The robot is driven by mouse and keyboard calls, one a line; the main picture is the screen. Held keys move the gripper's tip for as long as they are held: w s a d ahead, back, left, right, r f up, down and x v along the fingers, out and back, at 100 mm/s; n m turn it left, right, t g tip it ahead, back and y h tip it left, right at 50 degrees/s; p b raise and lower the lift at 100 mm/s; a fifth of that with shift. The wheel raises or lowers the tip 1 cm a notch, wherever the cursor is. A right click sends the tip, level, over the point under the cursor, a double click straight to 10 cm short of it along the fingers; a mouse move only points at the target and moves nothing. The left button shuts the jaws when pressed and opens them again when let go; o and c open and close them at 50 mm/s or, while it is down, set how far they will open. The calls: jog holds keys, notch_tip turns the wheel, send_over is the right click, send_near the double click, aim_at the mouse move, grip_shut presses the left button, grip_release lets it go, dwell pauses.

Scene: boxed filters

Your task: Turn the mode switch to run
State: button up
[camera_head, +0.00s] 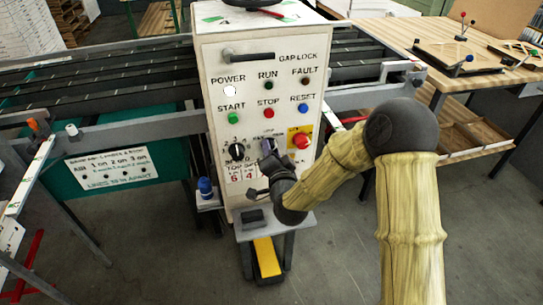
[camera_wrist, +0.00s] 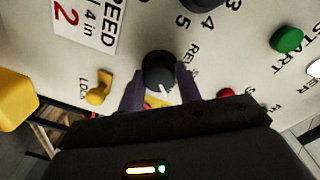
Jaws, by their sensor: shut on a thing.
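The mode switch (camera_wrist: 157,66) is a round black knob with a white pointer line, on the white control panel (camera_head: 215,75). In the wrist view the pointer slants down and right. My gripper (camera_wrist: 160,78) is shut on it, one purple finger on each side. In the head view my gripper (camera_head: 269,150) is at the lower middle of the panel and hides most of the switch. A label starting "RE" is beside the knob; the other mode labels are partly hidden and I cannot read the run mark.
A black speed knob (camera_head: 236,150) is left of my gripper, and a red button on a yellow plate (camera_head: 301,138) is close on its right. A yellow lock knob (camera_wrist: 98,92) is near the left finger. Green (camera_head: 237,118), red (camera_head: 269,113) and blue (camera_head: 303,107) buttons are above.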

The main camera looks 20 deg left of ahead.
jog(key=shift+d, duration=0.1)
dwell(0.3)
jog(key=o, duration=1)
jog(key=b+v, duration=1)
jog(key=v, duration=0.1)
jog(key=shift+s+d, duration=0.25)
jog(key=shift+s, duration=0.05)
jog(key=b, duration=0.2)
jog(key=shift+s+d+r+b, duration=0.1)
jog(key=shift+s+d+b, duration=0.1)
jog(key=shift+s+b, duration=0.1)
